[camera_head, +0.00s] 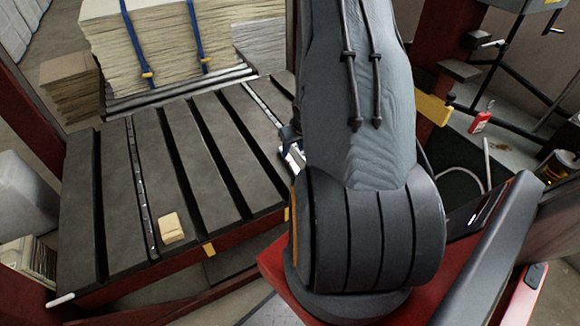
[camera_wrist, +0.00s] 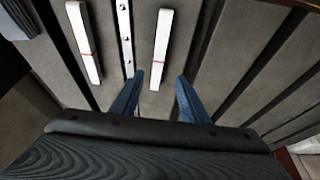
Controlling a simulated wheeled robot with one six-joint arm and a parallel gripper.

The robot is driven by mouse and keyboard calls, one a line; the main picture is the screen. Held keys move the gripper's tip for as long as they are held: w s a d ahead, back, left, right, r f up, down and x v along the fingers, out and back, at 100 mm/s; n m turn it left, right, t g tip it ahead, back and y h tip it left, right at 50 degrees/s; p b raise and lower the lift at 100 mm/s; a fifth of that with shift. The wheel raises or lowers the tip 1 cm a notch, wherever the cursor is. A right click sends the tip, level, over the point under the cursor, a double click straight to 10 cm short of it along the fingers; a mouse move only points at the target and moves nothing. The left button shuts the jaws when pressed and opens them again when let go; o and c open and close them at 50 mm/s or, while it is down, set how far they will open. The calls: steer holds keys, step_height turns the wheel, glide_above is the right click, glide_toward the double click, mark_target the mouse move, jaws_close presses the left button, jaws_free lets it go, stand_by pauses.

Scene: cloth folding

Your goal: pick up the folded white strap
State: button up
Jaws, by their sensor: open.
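Two folded white straps, each with a thin red band, lie on the dark slatted surface in the wrist view. One strap (camera_wrist: 162,40) is straight ahead of my gripper (camera_wrist: 160,76), and its near end shows between the two blue fingers. The other strap (camera_wrist: 82,38) lies to the left, beyond a pale perforated strip. My gripper is open with nothing held; whether the fingers touch the surface or hover above it I cannot tell. In the head view my arm hides most of the gripper and the straps.
The slatted table (camera_head: 205,150) has dark gaps between its boards. A small cream block (camera_head: 170,228) sits near its front edge. A stack of pale sheets (camera_head: 180,45) with blue straps stands at the back. A perforated strip (camera_wrist: 125,35) runs between the white straps.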

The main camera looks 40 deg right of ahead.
mark_target(291, 161)
steer(key=shift+w+d+f, duration=0.1)
steer(key=shift+d+f, duration=0.15)
steer(key=shift+f, duration=0.65)
steer(key=shift+x, duration=3.35)
jaws_close()
